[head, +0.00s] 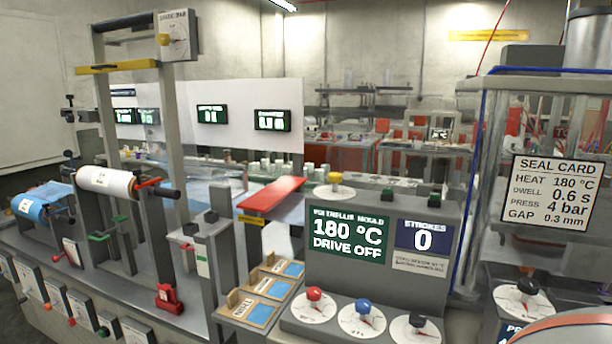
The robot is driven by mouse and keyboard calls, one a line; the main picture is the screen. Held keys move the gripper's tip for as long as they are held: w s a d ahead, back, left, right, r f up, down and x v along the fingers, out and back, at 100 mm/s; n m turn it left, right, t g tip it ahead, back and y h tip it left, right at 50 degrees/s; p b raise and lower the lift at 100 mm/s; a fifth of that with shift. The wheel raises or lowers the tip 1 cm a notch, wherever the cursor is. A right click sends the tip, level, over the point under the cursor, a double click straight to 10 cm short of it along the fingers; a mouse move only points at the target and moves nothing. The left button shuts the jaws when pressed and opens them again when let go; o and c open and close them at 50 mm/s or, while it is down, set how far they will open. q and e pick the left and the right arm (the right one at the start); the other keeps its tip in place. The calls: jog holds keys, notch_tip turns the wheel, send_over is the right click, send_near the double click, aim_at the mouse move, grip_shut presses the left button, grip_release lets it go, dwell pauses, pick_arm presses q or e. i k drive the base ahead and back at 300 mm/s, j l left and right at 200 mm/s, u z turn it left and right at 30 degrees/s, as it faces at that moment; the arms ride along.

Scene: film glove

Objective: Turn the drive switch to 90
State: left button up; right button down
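A grey control console (440,222) stands at the centre right. Its green display (348,238) reads 180 °C and DRIVE OFF, and the strokes counter (422,240) beside it reads 0. Three knobs on white round dials sit on its sloped front: a red knob (314,294), a blue knob (363,306) and a black knob (417,320). The dial lettering is too small to read, so I cannot tell which knob is the drive switch. Neither of my grippers shows in the head view.
A seal card (556,188) hangs at the right, above another black dial knob (528,286). A red bar (272,194) and small trays (262,288) lie left of the console. A white roll (108,181) and a blue roll (42,204) are mounted at the left.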

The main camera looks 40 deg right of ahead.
aim_at(335, 178)
jog(key=i+j, duration=0.65)
jog(key=j, duration=0.2)
jog(key=i+j+z, duration=0.15)
jog(key=z, duration=1.25)
